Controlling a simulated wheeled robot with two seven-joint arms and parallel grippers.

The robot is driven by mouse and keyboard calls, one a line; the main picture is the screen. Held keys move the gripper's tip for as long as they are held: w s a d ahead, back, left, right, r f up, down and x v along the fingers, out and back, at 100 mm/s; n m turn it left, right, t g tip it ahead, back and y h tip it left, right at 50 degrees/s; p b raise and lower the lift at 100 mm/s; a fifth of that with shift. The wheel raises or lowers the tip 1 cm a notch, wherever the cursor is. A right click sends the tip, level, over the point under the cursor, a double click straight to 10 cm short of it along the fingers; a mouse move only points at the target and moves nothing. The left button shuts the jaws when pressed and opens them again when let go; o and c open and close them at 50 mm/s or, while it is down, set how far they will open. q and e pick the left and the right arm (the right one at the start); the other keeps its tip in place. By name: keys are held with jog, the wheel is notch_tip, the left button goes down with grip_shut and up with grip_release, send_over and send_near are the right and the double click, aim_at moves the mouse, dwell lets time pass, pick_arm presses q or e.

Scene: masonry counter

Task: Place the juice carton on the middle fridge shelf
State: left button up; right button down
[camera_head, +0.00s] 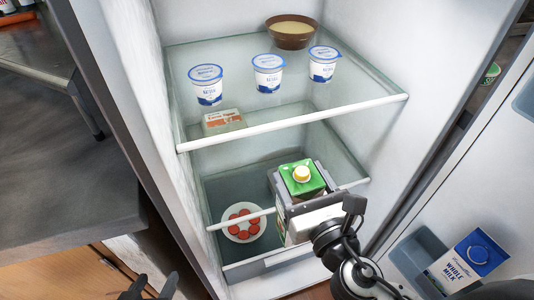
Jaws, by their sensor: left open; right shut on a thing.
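The juice carton (303,181) has a green top and a yellow cap and stands roughly upright. My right gripper (307,201) is shut on it, with its fingers around the carton's upper part. The carton overlaps the front edge of the middle fridge shelf (340,187); I cannot tell whether it touches the shelf. Its lower part is partly hidden by my gripper. My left gripper (150,286) is open and empty at the bottom edge, left of the fridge, and only its fingertips show.
The upper shelf (300,118) bears three yogurt cups (267,74) and a brown bowl (292,31). A small box (222,121) shows near its front left. A plate of red slices (243,237) shows behind the middle shelf's edge. The open door holds a milk carton (474,262). A grey counter (70,180) stands left.

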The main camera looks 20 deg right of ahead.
jog(key=shift+w+a+f, duration=0.1)
jog(key=shift+a+f, duration=0.1)
jog(key=shift+f, duration=0.05)
jog(key=w+f, duration=0.2)
jog(key=w, duration=0.6)
jog(key=w+f, duration=0.1)
jog(key=w, duration=0.8)
jog(key=shift+w+a+f+b, duration=0.3)
jog(key=shift+a+f, duration=0.05)
jog(key=shift+f, duration=0.05)
pick_arm(q)
jog(key=shift+s+f, duration=0.15)
jog(key=shift+f, duration=0.05)
pick_arm(e)
jog(key=shift+c, duration=1.6)
grip_release()
jog(key=shift+s+f, duration=0.1)
jog(key=shift+f, duration=0.1)
